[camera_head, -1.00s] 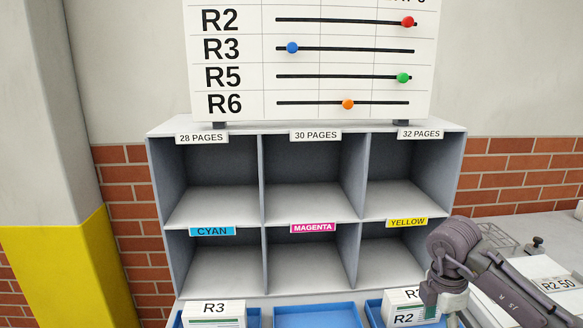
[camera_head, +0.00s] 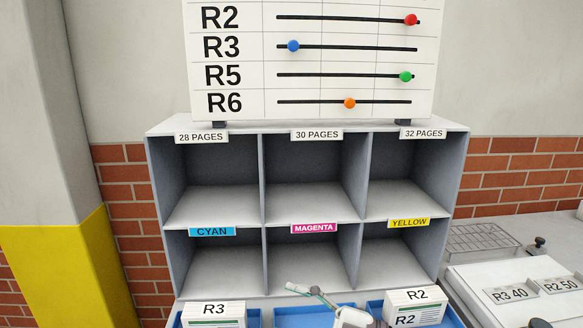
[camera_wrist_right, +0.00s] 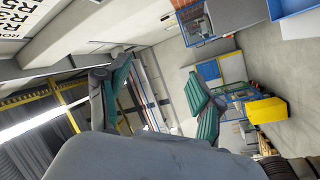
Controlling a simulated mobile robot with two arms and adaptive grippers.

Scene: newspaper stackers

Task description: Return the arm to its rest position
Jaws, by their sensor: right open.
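My right gripper (camera_wrist_right: 160,82) shows in the right wrist view with its two green-padded fingers spread wide apart. Nothing is between the fingers, and the room lies beyond them. In the head view, a light grey part with a thin bar (camera_head: 345,314) rises at the bottom centre, in front of the blue trays. It looks like part of my arm, but most of it is cut off by the frame edge. My left gripper is in neither view.
A grey shelf (camera_head: 265,190) with empty compartments stands ahead under a slider board (camera_head: 310,60). An R3 stack (camera_head: 216,313) and an R2 stack (camera_head: 414,306) stand in blue trays below. A light box with R3 40 and R2 50 labels (camera_head: 520,291) is at right.

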